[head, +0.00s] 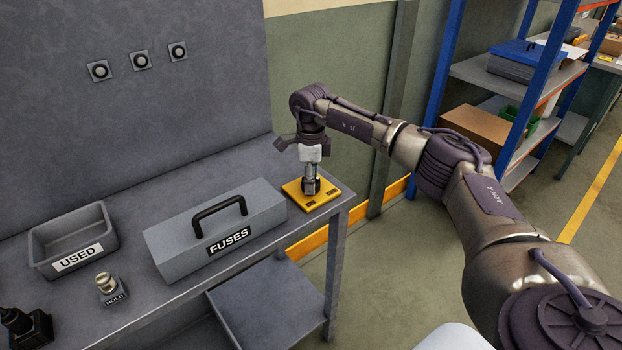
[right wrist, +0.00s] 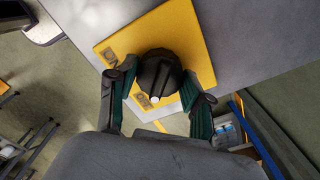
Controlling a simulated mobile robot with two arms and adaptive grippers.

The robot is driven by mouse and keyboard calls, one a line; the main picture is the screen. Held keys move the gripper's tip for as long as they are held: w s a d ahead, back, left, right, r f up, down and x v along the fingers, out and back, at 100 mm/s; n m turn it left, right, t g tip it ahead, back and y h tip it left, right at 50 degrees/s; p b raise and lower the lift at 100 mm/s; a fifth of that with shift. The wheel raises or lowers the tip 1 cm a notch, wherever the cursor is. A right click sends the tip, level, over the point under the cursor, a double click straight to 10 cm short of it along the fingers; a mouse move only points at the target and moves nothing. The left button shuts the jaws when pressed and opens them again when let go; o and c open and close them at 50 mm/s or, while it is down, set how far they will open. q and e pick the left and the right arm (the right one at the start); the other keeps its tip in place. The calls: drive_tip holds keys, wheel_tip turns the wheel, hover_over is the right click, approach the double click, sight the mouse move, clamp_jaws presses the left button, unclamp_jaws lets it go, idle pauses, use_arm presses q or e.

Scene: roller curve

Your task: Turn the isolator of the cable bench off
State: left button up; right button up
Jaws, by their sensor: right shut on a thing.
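The isolator is a yellow plate (head: 322,198) with a dark round knob on the right end of the grey bench. In the right wrist view the yellow plate (right wrist: 188,38) lies under the black knob (right wrist: 158,75). A white dot on the knob's rim faces the bottom of that view, near one of two small dark marks on the plate. My left gripper is not in view.
A grey FUSES box (head: 180,250) with a black handle stands left of the isolator. Farther left are a USED tray (head: 45,250), a HOLD post (head: 105,285) and a black device (head: 28,330). Blue-framed shelves (head: 480,75) stand at the right.

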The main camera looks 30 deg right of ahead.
drive_tip(key=o, duration=1.2)
drive_tip(key=shift+r, duration=0.1)
drive_tip(key=shift+c, duration=0.2)
wheel_tip(320, 180, up, 12)
